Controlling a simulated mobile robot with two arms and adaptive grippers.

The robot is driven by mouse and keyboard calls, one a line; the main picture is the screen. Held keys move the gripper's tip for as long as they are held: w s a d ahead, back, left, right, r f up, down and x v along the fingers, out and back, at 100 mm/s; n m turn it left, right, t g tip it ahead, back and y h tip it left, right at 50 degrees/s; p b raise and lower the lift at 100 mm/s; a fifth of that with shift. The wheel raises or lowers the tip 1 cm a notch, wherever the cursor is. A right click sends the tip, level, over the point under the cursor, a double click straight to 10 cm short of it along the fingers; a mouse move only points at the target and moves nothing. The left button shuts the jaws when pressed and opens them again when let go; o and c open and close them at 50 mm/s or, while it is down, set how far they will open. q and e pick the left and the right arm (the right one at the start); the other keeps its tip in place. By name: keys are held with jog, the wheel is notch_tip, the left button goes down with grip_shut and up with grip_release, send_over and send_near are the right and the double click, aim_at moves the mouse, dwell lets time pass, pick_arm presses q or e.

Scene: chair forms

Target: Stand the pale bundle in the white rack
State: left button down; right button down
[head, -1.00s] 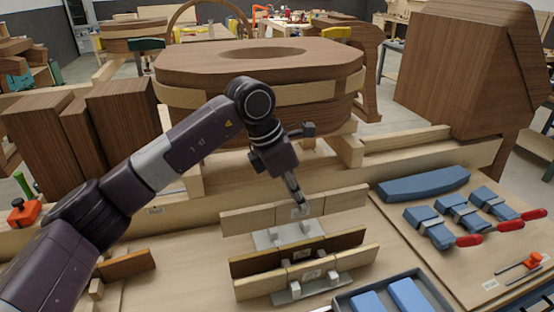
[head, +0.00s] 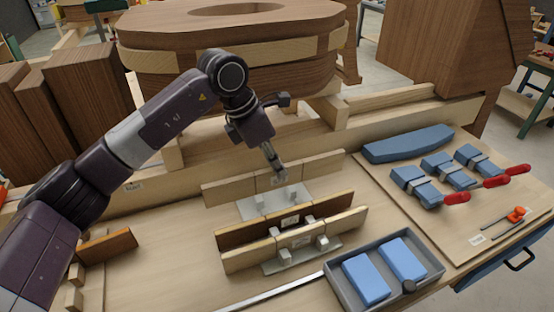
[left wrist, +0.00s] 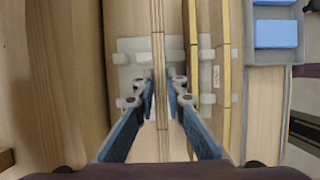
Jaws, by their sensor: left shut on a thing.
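The pale bundle (head: 228,190) is a long, thin stack of light boards, standing on edge at the far white rack. My left gripper (head: 280,178) is shut on its middle from above. In the left wrist view, the bundle (left wrist: 158,45) runs upright between the fingertips (left wrist: 158,88). The white rack (head: 247,210) is a flat plate with short pegs; it also shows under the bundle in the left wrist view (left wrist: 132,75). The bundle lies over the plate between pegs on either side. I cannot tell whether its lower edge touches the plate. My right gripper is out of view.
A dark-edged bundle (head: 232,239) and another pale bundle (head: 240,260) stand close in front, by a second plate (head: 275,266). A grey tray (head: 432,270) with blue blocks is at front right. Blue blocks with red-handled tools (head: 456,198) lie beyond it.

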aim_at(274, 188)
pick_arm(q)
notch_tip(274, 188, down, 2)
jog(key=shift+b, duration=0.35)
notch_tip(274, 188, down, 5)
jog(key=b, duration=0.4)
jog(key=shift+f+b, duration=0.5)
jog(key=shift+b, duration=0.05)
jog(key=shift+s+f+b, duration=0.1)
jog(key=shift+f+b, duration=0.2)
jog(key=shift+b, duration=0.05)
jog(key=c, duration=1.9)
grip_release()
jog(key=shift+f, duration=0.1)
